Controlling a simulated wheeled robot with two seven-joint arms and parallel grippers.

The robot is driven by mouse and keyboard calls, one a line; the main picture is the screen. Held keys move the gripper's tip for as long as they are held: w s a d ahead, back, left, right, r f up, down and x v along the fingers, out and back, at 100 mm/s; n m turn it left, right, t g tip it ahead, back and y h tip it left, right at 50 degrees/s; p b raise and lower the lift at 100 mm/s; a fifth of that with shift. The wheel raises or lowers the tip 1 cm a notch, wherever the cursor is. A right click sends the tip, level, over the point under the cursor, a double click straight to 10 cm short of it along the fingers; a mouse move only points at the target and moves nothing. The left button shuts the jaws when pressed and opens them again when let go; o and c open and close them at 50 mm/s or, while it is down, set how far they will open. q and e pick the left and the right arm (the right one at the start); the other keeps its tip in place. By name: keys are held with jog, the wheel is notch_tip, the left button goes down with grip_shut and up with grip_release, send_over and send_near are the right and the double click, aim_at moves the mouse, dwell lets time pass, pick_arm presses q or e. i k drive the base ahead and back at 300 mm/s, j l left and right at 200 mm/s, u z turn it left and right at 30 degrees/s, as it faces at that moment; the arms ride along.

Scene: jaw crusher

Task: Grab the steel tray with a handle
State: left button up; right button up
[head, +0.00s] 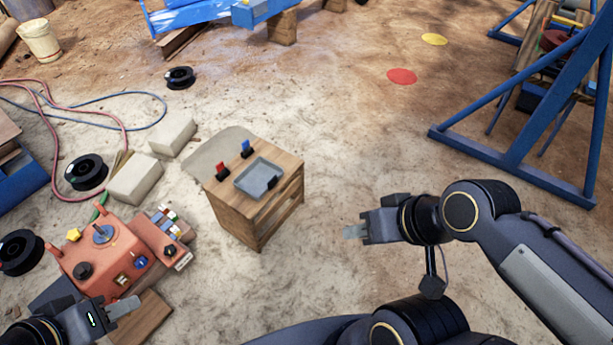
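The steel tray (257,176) is a shallow grey rectangular tray with a dark handle on its right side. It lies on top of a small wooden stand (233,216) near the middle of the head view. My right gripper (353,231) is in the air to the right of the stand, clear of the tray, with its tip pointing left. My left gripper (122,308) is at the lower left, near the orange control box and away from the tray. The angle hides whether either gripper's fingers are apart. Neither touches the tray.
A red clip-like item (222,171) and a blue one (246,149) stand beside the tray. An orange control box (113,250) and pale blocks (134,178) are left of the stand. A blue steel frame (510,165) stands at right. Sandy ground between is open.

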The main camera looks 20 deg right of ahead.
aim_at(259, 176)
jog(key=z, duration=0.25)
jog(key=i+j, duration=0.3)
jog(key=i, duration=0.2)
jog(key=i+j, duration=0.3)
jog(key=i, duration=0.2)
jog(key=i+j, duration=0.3)
jog(key=i, duration=0.25)
